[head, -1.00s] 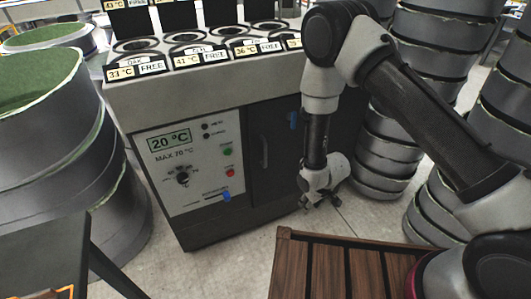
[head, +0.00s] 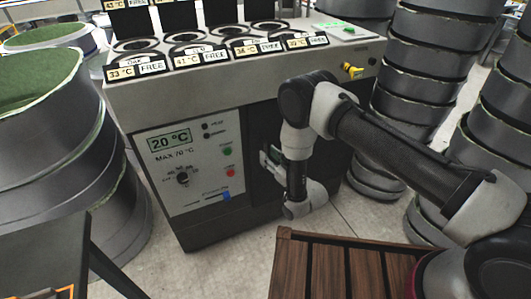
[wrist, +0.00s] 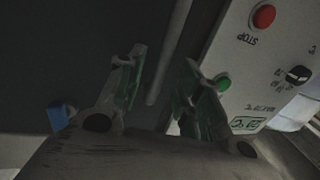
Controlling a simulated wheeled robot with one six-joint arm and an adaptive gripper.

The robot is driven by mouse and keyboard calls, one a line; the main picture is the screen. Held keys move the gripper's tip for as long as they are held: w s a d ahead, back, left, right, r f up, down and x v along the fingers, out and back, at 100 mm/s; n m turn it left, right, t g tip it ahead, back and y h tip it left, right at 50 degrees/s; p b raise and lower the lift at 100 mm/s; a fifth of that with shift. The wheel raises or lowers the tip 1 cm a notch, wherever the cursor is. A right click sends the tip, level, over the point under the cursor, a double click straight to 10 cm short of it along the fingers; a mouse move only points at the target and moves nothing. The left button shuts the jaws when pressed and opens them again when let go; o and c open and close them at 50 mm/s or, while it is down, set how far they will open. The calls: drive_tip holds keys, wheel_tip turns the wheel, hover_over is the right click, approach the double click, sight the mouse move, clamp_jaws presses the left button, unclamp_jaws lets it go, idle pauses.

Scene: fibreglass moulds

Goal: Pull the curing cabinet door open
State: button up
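The curing cabinet (head: 190,100) is a grey box whose front panel (head: 188,165) reads 20 °C. Its dark door (head: 262,120) is right of the panel and looks shut. The door handle, a grey vertical bar in the head view before, shows in the wrist view as a slim bar (wrist: 168,52) running between my fingers. My gripper (head: 270,158) is at the door front, partly hidden by my arm in the head view. In the wrist view my gripper (wrist: 163,88) is open, one finger on each side of the bar, with gaps visible.
A blue latch-like piece (wrist: 58,116) is on the door in the wrist view. A slatted wooden table (head: 340,270) stands in front. Stacked grey moulds (head: 420,70) stand to the right.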

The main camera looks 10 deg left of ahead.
drive_tip(key=shift+x, duration=1.5)
clamp_jaws()
